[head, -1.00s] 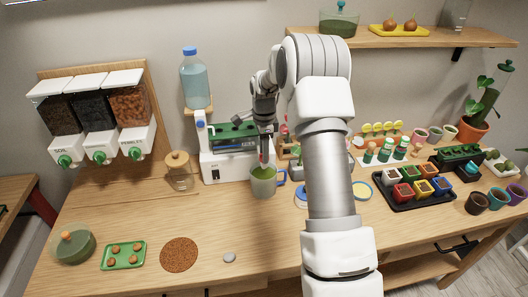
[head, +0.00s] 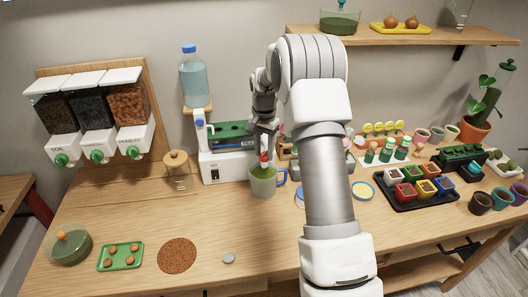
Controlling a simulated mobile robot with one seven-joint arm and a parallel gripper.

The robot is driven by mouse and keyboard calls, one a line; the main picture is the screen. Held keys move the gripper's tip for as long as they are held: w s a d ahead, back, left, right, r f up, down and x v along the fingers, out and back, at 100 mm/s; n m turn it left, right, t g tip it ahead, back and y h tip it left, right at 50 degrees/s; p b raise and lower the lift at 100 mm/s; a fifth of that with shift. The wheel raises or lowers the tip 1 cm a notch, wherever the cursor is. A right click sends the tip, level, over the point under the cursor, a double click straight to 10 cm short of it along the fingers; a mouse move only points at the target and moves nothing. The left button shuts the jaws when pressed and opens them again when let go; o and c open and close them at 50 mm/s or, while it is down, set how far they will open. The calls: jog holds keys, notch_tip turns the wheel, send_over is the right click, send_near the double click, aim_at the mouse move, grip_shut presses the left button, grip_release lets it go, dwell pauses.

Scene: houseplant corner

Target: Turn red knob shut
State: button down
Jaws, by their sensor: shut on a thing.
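The red knob (head: 264,156) shows as a small red patch at the tips of my gripper (head: 264,152), at the front right of the white machine (head: 221,167). My gripper points down and is shut on the knob. Its fingers hide most of the knob, so its turn angle cannot be read. A green mug (head: 262,186) stands upright on the table just below and in front of the gripper.
A water bottle (head: 194,80) stands above the machine's left side. A glass jar with a wooden lid (head: 177,170) is to the left. Coloured pots on a black tray (head: 408,203) are to the right of my arm.

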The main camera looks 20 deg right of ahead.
aim_at(264, 152)
jog(key=n, duration=0.3)
jog(key=shift+n, duration=2.3)
jog(key=shift+n+b, duration=0.3)
jog(key=shift+c, duration=2.3)
grip_release()
notch_tip(264, 152, up, 18)
jog(key=shift+f, duration=0.25)
